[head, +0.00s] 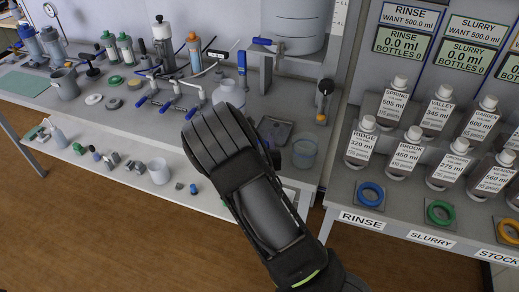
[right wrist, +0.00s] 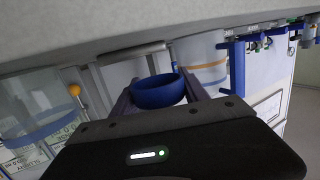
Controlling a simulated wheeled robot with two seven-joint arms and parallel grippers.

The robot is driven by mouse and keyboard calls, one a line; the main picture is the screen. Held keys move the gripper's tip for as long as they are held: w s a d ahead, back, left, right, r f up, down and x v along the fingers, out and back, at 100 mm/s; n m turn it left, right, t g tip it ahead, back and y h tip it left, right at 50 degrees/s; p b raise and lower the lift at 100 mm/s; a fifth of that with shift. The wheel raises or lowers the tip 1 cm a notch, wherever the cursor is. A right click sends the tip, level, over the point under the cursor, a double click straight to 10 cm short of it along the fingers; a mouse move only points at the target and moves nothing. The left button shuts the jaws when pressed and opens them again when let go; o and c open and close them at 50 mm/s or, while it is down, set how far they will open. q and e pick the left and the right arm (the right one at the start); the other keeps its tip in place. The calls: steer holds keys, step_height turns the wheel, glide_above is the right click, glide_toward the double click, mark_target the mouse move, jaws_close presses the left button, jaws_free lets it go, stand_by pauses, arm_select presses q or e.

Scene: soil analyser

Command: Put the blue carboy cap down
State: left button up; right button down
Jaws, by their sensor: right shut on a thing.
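The blue carboy cap (right wrist: 158,92) is a short round blue ring-like piece between the two fingers of my right gripper (right wrist: 158,80) in the right wrist view. The fingers are shut on it. In the head view my right arm comes in from the lower right and its dark gripper housing (head: 222,140) is over the front of the grey bench (head: 240,178). There the fingertips and the cap are hidden behind the housing. The large translucent carboy (head: 293,22) with a blue-handled tap stands at the back of the bench. My left gripper is not in view.
A clear beaker (head: 305,152) and a dark square tray (head: 275,130) are just right of my right gripper. Blue valves (head: 165,100) are to the left. Labelled sample bottles (head: 407,153) fill the right bench.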

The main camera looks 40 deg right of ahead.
step_height(320, 180, down, 4)
steer(key=shift+f, duration=0.1)
